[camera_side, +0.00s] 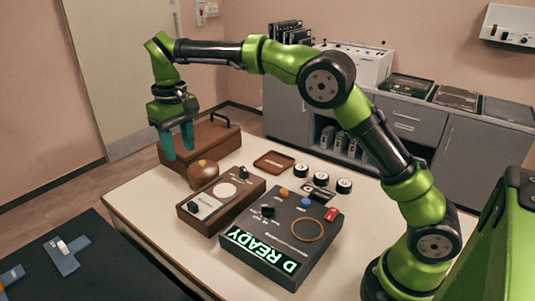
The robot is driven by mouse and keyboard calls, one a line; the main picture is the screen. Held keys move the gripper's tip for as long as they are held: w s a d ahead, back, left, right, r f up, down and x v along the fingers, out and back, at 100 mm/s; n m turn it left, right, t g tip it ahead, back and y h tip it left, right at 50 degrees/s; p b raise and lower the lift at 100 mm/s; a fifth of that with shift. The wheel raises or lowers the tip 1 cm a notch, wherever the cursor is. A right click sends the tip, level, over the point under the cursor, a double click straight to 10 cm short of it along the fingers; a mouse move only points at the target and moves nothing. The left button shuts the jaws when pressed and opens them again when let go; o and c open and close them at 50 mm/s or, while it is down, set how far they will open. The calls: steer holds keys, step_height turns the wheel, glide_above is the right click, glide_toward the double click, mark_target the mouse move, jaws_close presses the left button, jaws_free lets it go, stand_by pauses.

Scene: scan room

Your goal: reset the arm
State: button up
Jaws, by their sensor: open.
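My gripper (178,141) hangs at the upper left, its two teal fingers apart and pointing down. It is empty. It is above the left part of the table, in front of a brown wooden box (212,140) with a dark handle. My green and black arm arches from its base at the right, up and over the table to the left. The fingers look clear of everything, though their exact distance from the box is hard to tell.
A dark surface (105,265) lies at lower left.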

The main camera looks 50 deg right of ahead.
steer(key=s+d+m+t+y, duration=0.1)
steer(key=s+d+m+t, duration=0.1)
steer(key=s, duration=1.1)
steer(key=s+d+r+m+t+y, duration=0.1)
steer(key=s+d+t, duration=0.4)
steer(key=s, duration=0.9)
steer(key=shift+s+d+r+m, duration=0.25)
steer(key=shift+d+m, duration=0.25)
steer(key=shift+d, duration=0.15)
